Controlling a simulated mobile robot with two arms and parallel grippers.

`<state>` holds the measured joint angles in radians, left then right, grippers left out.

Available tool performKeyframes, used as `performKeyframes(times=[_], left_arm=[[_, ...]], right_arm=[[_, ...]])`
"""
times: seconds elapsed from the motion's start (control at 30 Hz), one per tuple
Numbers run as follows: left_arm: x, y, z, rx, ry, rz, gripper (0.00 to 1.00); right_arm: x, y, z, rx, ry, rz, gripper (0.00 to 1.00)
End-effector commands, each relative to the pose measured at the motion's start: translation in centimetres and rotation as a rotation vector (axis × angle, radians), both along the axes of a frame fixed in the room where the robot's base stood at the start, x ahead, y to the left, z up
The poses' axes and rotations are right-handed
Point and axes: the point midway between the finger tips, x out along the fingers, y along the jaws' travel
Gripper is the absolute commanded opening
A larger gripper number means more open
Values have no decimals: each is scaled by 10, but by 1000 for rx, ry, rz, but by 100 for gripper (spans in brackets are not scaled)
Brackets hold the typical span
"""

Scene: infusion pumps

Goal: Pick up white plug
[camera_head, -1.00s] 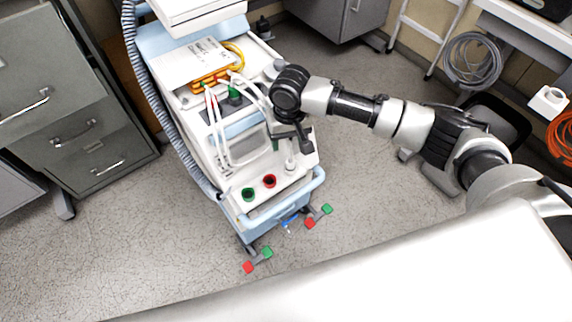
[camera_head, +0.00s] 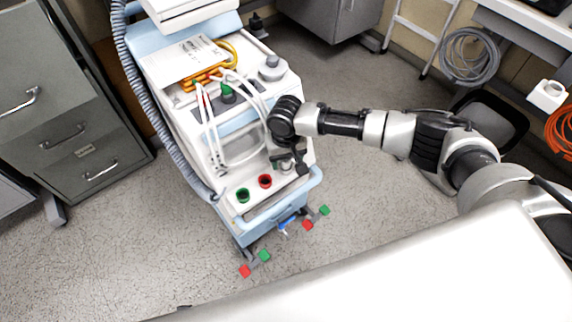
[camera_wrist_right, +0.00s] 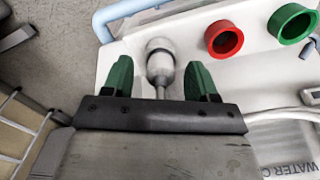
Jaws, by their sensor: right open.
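The white plug (camera_wrist_right: 160,55) stands on the machine's white front ledge in the right wrist view, with a rounded white head and a thin metal-looking stem. My right gripper (camera_wrist_right: 160,80) is open, with its green-padded fingers on either side of the plug and a visible gap on each side. In the head view my right gripper (camera_head: 290,161) is over the right part of the ledge and largely covers the plug. My left gripper is not in view.
A red socket ring (camera_head: 265,181) and a green one (camera_head: 243,195) sit beside the plug on the ledge. White hoses (camera_head: 240,160) run over the machine's front. A grey cabinet (camera_head: 75,120) stands at left; open floor lies to the right.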

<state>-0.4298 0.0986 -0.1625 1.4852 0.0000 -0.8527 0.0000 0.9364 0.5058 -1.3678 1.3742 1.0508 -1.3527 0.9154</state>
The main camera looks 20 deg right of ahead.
Motion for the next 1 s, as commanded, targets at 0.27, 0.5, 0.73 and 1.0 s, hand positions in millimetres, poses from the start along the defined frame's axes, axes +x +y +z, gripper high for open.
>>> performKeyframes(times=[0.27, 0.5, 0.73, 1.0], left_arm=[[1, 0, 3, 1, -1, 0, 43], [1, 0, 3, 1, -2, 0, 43], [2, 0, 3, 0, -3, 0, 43], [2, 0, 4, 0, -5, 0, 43]], right_arm=[[0, 0, -3, 1, -1, 1, 58], [0, 0, -3, 1, -1, 1, 22], [0, 0, -2, 1, -1, 1, 0], [0, 0, 2, 1, -1, 1, 0]])
